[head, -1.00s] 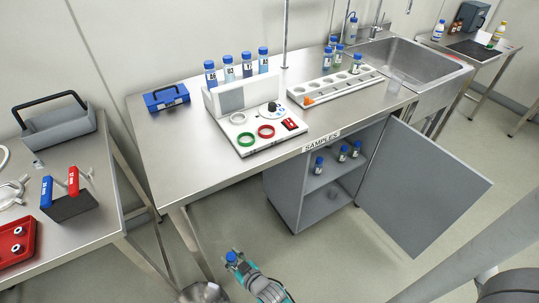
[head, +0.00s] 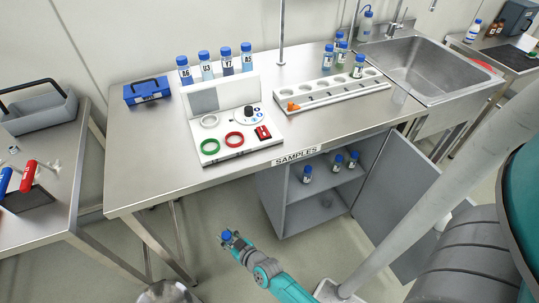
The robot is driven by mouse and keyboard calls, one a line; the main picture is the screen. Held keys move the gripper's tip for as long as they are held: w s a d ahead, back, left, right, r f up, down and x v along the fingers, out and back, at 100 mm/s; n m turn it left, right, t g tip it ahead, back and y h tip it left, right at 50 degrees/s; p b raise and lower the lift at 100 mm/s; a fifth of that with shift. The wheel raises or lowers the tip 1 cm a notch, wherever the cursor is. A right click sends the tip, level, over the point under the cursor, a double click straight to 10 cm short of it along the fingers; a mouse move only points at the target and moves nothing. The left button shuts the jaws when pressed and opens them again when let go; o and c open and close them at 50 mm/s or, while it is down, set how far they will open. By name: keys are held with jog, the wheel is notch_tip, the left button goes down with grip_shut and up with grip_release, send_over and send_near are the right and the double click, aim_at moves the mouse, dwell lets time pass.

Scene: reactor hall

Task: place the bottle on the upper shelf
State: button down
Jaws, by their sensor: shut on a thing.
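My gripper (head: 231,239) is low in front of the bench, over the floor, to the left of the open cabinet. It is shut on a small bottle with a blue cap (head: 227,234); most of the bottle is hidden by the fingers. The cabinet (head: 271,200), marked SAMPLES, stands under the bench with its door (head: 397,205) swung open to the right. Its upper shelf (head: 322,185) bears three blue-capped bottles (head: 338,162) toward the back and right. The front left part of this shelf looks bare. The gripper and bottle are outside the cabinet.
The bench top (head: 150,130) above the cabinet bears a white panel with rings (head: 240,150), a bottle rack (head: 330,92) and a blue case (head: 147,90). A pale slanted post (head: 420,200) rises at right, in front of the door. Another table (head: 60,215) stands at left.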

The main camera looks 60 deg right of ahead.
jog(key=s+d+r+m+g+h, duration=0.2)
jog(key=s+d+r+m+h, duration=0.15)
jog(key=s+d, duration=0.85)
jog(key=s+d+r+m+g+h, duration=0.2)
jog(key=s+d+r+m+h, duration=0.15)
jog(key=s+d, duration=0.9)
jog(key=w+d, duration=0.6)
jog(key=w, duration=0.3)
jog(key=w+d, duration=0.6)
jog(key=w, duration=0.4)
jog(key=shift+w+d+f, duration=0.15)
jog(key=shift+f, duration=1.85)
jog(key=shift+w+d+f, duration=0.1)
jog(key=shift+f, duration=1.9)
jog(key=c, duration=1)
grip_release()
